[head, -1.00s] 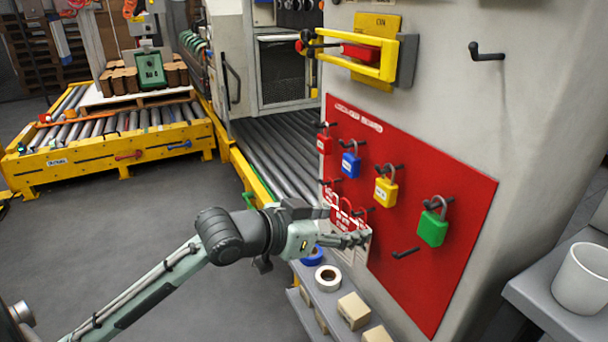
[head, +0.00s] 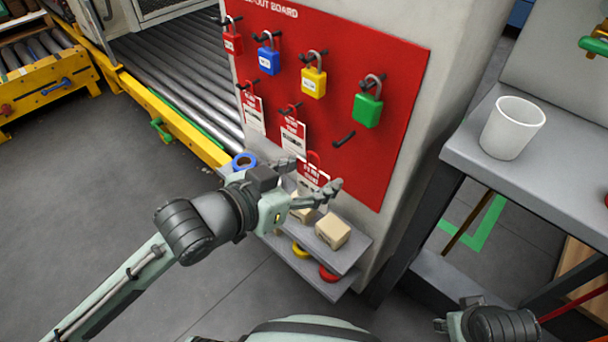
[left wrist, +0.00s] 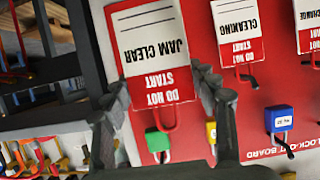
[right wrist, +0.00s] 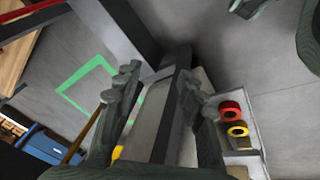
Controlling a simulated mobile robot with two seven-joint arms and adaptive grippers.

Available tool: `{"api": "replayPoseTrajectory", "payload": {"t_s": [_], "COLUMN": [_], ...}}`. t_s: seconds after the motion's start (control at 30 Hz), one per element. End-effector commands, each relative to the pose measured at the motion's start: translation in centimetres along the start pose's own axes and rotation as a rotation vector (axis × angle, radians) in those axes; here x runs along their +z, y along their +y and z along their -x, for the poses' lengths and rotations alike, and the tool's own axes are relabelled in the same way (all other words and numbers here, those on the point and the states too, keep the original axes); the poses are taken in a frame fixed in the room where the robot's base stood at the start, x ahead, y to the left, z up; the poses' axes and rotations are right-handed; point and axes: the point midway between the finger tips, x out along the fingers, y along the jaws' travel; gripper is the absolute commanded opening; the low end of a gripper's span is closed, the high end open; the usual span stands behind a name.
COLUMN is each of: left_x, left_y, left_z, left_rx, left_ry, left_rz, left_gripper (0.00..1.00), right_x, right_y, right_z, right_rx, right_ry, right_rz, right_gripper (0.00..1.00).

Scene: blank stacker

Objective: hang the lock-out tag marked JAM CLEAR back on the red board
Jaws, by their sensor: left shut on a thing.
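The JAM CLEAR tag (left wrist: 152,45), white with a red band and red loop, is between the fingers of my left gripper (left wrist: 165,90). In the head view the left gripper (head: 314,176) is shut on this tag (head: 311,174), in front of the red board's (head: 376,155) lower part. A bare black peg (head: 343,139) sticks out just above and right of the tag. The loop appears apart from any peg. My right gripper (right wrist: 158,85) is open and empty, low by the grey shelf; it shows partly in the head view (head: 452,313).
Two other tags (head: 252,110) (head: 293,135) hang left of the bare peg. Red, blue, yellow and green padlocks (head: 367,110) hang above. A small shelf with boxes (head: 332,230) and tape is below. A table with a white cup (head: 512,128) stands right.

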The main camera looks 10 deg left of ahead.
Motion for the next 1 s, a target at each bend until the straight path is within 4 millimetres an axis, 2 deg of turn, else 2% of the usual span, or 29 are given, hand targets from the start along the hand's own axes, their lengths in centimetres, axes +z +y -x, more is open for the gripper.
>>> {"api": "replayPoseTrajectory", "payload": {"t_s": [1.0], "left_x": [-1.7], "left_y": [0.0], "left_z": [-5.9], "left_rx": [0.0], "left_ry": [0.001], "left_rz": [0.0], "left_gripper": [0.32], "right_x": [-0.1], "right_y": [0.7], "right_z": [5.1], "right_rx": [0.026], "right_ry": [0.04], "right_rz": [-0.009], "right_gripper": [0.4]}}
